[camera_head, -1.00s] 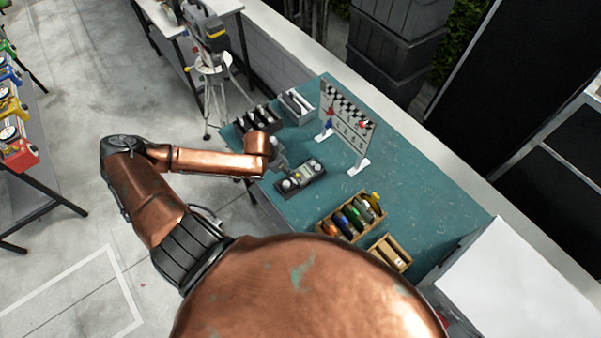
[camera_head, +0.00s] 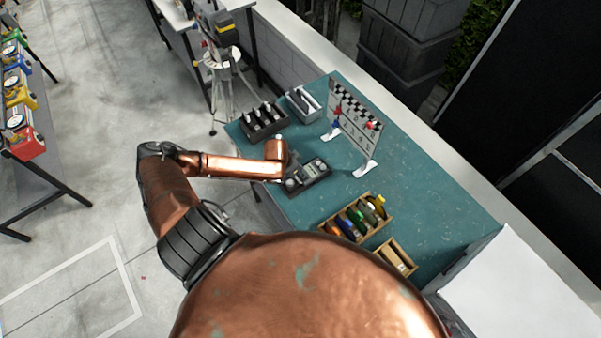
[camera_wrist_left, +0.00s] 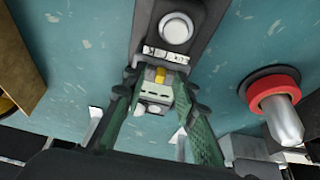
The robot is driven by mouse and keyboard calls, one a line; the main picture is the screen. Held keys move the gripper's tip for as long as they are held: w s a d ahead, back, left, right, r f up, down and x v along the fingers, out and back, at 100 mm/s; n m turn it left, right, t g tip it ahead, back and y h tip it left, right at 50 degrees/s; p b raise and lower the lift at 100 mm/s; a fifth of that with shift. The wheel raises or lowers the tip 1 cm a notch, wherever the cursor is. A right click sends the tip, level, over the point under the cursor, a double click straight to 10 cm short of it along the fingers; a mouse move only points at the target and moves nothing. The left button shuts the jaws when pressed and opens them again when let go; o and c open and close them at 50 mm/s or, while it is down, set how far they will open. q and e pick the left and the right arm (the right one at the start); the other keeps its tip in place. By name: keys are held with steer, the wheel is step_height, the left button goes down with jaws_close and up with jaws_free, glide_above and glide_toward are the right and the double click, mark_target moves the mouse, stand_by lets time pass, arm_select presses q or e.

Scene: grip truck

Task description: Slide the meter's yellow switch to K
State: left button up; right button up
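The meter (camera_head: 318,169) is a dark box with pale round parts, lying on the teal table near its left edge in the head view. In the left wrist view its yellow switch (camera_wrist_left: 160,74) stands just below a row of white labels (camera_wrist_left: 166,55), too small to read. My left gripper (camera_wrist_left: 160,88) has its two green fingers apart, one on each side of the switch in the picture. I cannot tell whether they touch it. In the head view my left arm's end partly covers the meter's left side. My right gripper is not in view.
A dark rack (camera_head: 263,123) and a grey bin (camera_head: 303,102) stand behind the meter. A white board on feet (camera_head: 352,125) stands to its right. A red-ringed object (camera_wrist_left: 274,95) shows at right in the wrist view.

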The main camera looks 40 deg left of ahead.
arm_select(q)
jaws_close()
stand_by(0.7)
